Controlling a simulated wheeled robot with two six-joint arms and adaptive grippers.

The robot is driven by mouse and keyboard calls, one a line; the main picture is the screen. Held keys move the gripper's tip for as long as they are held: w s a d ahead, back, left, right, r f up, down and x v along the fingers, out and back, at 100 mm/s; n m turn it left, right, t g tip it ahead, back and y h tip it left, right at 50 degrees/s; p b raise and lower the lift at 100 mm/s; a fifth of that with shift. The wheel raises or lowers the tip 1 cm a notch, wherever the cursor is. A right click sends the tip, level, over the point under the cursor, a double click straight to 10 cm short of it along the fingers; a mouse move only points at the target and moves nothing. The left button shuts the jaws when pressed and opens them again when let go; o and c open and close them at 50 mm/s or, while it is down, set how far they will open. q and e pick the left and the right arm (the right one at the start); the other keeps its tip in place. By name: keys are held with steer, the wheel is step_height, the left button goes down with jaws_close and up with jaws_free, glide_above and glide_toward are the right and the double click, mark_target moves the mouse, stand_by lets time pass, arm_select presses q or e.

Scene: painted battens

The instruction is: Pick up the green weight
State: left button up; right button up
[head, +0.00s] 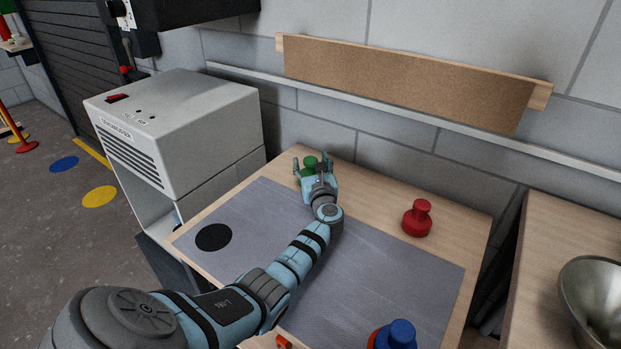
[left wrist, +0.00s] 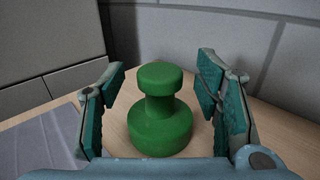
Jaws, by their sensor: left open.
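The green weight (head: 310,162) stands upright on the wooden table near its back corner. In the left wrist view the weight (left wrist: 160,115) shows whole, with a wide round base, a narrow neck and a knob on top. My left gripper (head: 312,168) is open at the weight, with one finger on each side of it. In the left wrist view the fingers of the gripper (left wrist: 163,100) stand apart from the weight, with gaps on both sides. In the head view the gripper hides the weight's lower part. My right gripper is not in view.
A red weight (head: 417,218) stands to the right on the table and a blue weight (head: 396,335) at the front. A grey mat (head: 410,270) with a black disc (head: 213,237) covers much of the table. A grey machine (head: 180,130) stands left; a metal bowl (head: 597,295) is at right.

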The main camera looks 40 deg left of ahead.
arm_select(q)
jaws_close()
steer(key=shift+r, duration=0.15)
